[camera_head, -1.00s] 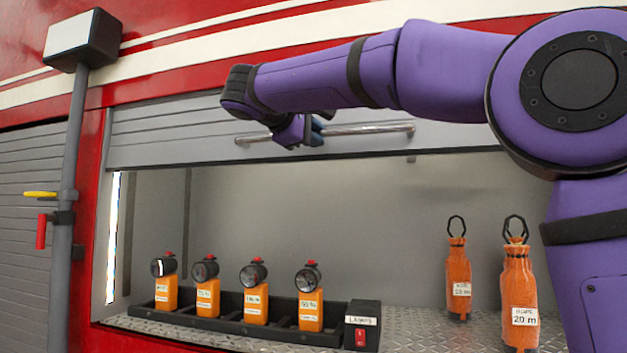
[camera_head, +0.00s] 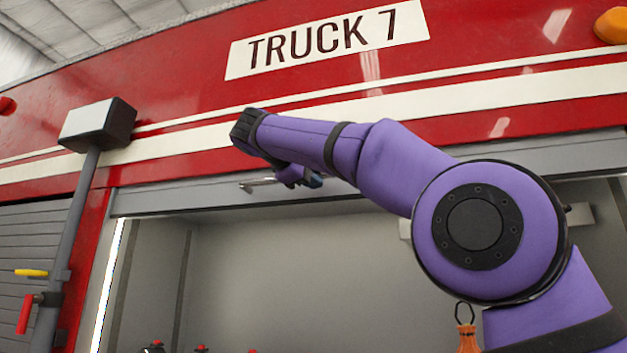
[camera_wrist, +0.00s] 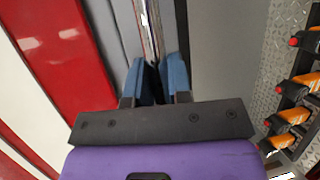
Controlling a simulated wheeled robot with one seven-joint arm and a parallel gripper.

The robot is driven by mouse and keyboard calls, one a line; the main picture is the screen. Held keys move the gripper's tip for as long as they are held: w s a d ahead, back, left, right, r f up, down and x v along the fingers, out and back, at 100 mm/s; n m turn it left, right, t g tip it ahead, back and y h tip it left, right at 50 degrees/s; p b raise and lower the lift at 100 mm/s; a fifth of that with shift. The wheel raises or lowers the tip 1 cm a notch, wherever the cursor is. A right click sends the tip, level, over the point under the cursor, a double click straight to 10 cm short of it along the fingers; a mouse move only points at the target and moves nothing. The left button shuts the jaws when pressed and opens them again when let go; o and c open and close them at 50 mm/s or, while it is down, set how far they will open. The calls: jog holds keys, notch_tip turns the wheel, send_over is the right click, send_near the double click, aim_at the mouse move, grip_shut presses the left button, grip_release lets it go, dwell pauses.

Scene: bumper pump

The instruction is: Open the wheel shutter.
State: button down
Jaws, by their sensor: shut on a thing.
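The grey shutter (camera_head: 180,198) is rolled up to a narrow strip at the top of the compartment opening. Its metal bar handle (camera_head: 260,184) runs along that strip, and part of it is hidden behind my arm. My gripper (camera_head: 311,180) is at the handle, below my purple wrist. In the wrist view my gripper's two blue fingers (camera_wrist: 160,75) are shut around the bar handle (camera_wrist: 151,35).
The compartment below stands open, with orange lamps (camera_wrist: 295,118) in a rack and an orange rope bottle (camera_head: 467,340). A grey post with a box-shaped head (camera_head: 98,124) stands at the left. A sign reads TRUCK 7 (camera_head: 327,42).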

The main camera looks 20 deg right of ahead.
jog(key=c, duration=1.1)
grip_release()
jog(key=shift+a, duration=0.1)
jog(key=v, duration=1)
jog(key=shift+s+a, duration=0.25)
